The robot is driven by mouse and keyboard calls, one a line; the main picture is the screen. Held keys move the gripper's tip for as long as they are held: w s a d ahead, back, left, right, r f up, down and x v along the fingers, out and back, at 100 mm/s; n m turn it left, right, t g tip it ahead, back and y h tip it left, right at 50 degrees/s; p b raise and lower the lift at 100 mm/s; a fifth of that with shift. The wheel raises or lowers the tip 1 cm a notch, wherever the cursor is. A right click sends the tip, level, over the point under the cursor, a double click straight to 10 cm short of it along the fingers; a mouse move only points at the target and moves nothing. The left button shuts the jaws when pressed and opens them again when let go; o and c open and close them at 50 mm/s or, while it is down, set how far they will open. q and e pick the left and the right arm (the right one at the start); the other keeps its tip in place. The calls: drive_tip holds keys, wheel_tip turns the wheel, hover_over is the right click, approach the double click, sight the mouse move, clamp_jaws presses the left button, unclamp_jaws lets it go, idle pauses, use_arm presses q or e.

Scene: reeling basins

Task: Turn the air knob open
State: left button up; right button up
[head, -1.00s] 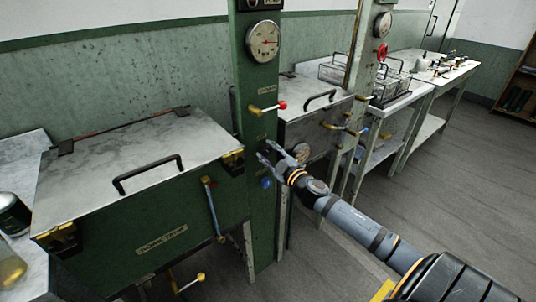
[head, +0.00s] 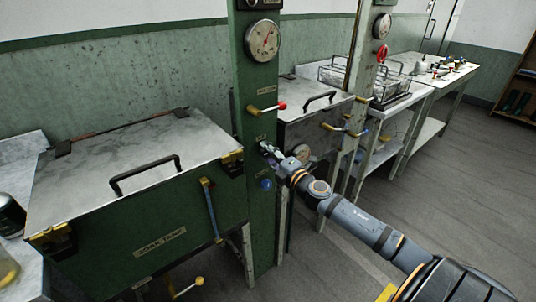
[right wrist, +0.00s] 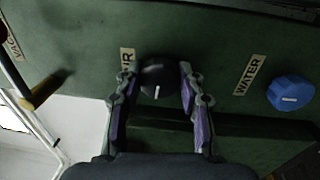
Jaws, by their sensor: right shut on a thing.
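The air knob (right wrist: 157,75) is round and black with a white line mark. It sits on the green panel, its AIR label (right wrist: 127,62) partly covered by a finger in the right wrist view. My right gripper (right wrist: 158,90) is shut on the knob, one finger on each side. The white mark points toward the gripper's palm. In the head view my right gripper (head: 268,152) is at the green post, and its fingers hide the knob. My left gripper is not in view.
A blue water knob (head: 266,184) is just below the gripper. A red-tipped lever (head: 267,109) sticks out above it, under a round gauge (head: 262,40). A lidded green tank (head: 135,165) stands left, and another lidded unit (head: 312,105) right. The floor at right is clear.

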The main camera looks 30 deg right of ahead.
drive_tip(key=shift+n, duration=0.8)
drive_tip(key=o, duration=1)
drive_tip(key=shift+c, duration=0.2)
drive_tip(key=shift+o, duration=1)
